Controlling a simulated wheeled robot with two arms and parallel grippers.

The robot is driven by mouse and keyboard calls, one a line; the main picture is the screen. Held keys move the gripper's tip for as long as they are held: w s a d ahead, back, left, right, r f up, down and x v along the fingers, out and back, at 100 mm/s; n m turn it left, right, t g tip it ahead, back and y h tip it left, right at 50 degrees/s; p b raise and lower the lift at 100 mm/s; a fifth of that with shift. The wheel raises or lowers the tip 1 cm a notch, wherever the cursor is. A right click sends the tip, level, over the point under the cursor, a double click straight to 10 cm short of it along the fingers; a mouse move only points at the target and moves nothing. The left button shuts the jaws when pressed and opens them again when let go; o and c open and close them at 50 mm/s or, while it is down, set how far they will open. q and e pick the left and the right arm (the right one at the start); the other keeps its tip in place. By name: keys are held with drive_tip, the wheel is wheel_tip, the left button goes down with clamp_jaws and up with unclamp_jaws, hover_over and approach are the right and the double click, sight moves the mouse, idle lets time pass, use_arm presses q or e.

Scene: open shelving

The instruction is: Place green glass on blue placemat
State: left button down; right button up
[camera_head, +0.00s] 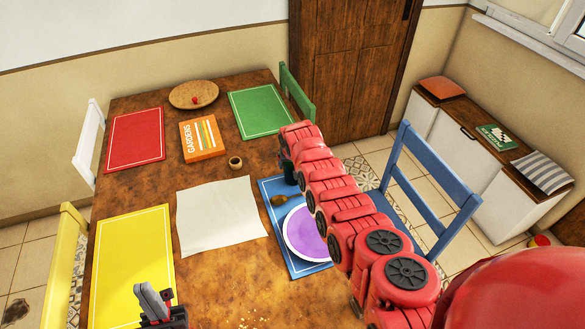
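The blue placemat (278,239) lies on the wooden table's right side, partly covered from view by my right arm. A small dark greenish shape (289,173) shows at the mat's far end, against my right gripper (285,157). It may be the green glass, but I cannot tell it from the gripper's fingers. Whether that gripper is open or shut is hidden by the arm. My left gripper (152,301) is at the bottom, over the yellow placemat's near edge, its grey fingers close together and empty.
The table also holds a red placemat (136,138), green placemat (262,110), yellow placemat (130,255), white sheet (218,216), orange book (202,139), round wooden board (194,94) and small brown ring (235,162). A blue chair (432,185) stands at right.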

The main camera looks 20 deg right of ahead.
drive_tip(key=shift+f, duration=0.15)
drive_tip(key=o, duration=1.3)
